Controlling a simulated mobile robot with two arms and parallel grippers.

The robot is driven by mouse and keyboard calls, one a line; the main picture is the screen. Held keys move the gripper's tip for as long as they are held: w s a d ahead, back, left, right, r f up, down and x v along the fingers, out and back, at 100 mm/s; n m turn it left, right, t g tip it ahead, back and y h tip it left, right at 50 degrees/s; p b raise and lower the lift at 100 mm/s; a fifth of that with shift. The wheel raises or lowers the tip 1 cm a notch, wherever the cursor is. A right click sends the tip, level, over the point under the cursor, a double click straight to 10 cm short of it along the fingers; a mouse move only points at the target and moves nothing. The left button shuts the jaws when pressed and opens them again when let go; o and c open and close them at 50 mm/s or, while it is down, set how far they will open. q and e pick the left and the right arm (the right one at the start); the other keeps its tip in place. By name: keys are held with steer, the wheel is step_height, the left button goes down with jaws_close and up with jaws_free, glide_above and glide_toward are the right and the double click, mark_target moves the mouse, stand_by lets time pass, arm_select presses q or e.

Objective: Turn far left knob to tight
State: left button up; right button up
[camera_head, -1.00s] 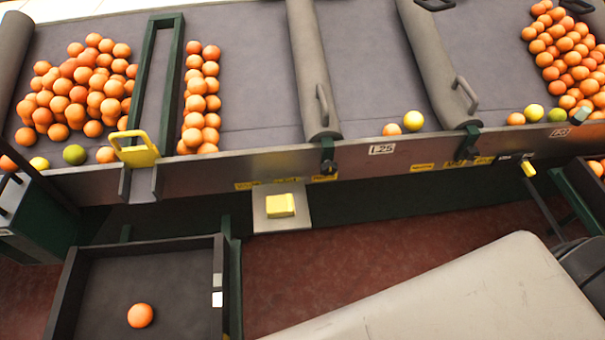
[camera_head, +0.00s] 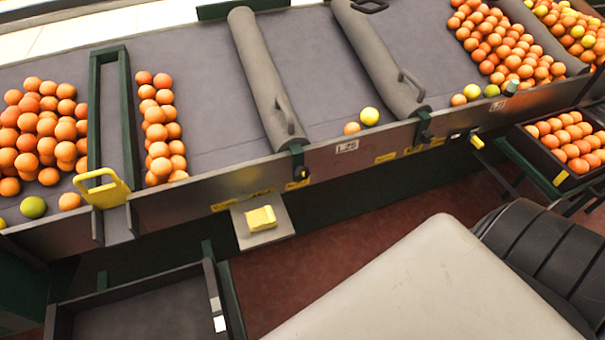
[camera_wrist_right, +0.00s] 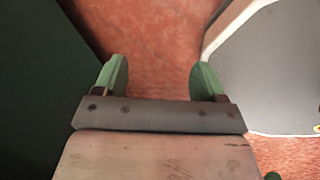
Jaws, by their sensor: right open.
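Small dark knobs sit on the front rail of the sorting table. The leftmost one I can make out (camera_head: 299,165) is below the front end of a grey divider roller (camera_head: 266,80). A second knob (camera_head: 424,127) is further right, below another roller (camera_head: 378,55). Their tight or loose setting is too small to read. My right gripper (camera_wrist_right: 160,78) shows in the right wrist view, with two green fingers spread apart and nothing between them. It is over reddish floor, with no knob in that view. My left gripper is not in view.
A yellow handle (camera_head: 102,189) stands on the rail at the left. A yellow box on a metal plate (camera_head: 243,238) juts out from the front. A dark tray (camera_head: 150,308) is at lower left, and a crate of oranges (camera_head: 562,178) at right. Oranges are heaped on the table.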

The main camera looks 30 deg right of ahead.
steer(key=w+d+r+n+t+h, duration=0.1)
steer(key=w+d+r+n+t, duration=0.15)
steer(key=w+r+n, duration=0.35)
steer(key=n+t+h+p, duration=0.1)
steer(key=n+t+p, duration=0.1)
steer(key=n+t, duration=1.25)
glide_toward(303, 176)
steer(key=w+g, duration=0.1)
steer(key=w, duration=0.2)
steer(key=w+d+r+n, duration=0.1)
steer(key=w, duration=0.2)
steer(key=w+d+r+n+g, duration=0.1)
steer(key=w, duration=0.2)
steer(key=shift+w+r+n+g, duration=0.2)
steer(key=shift+w+n+g, duration=0.1)
steer(key=shift+w, duration=0.1)
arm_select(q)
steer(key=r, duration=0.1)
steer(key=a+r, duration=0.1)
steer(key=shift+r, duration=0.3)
arm_select(e)
steer(key=c, duration=0.9)
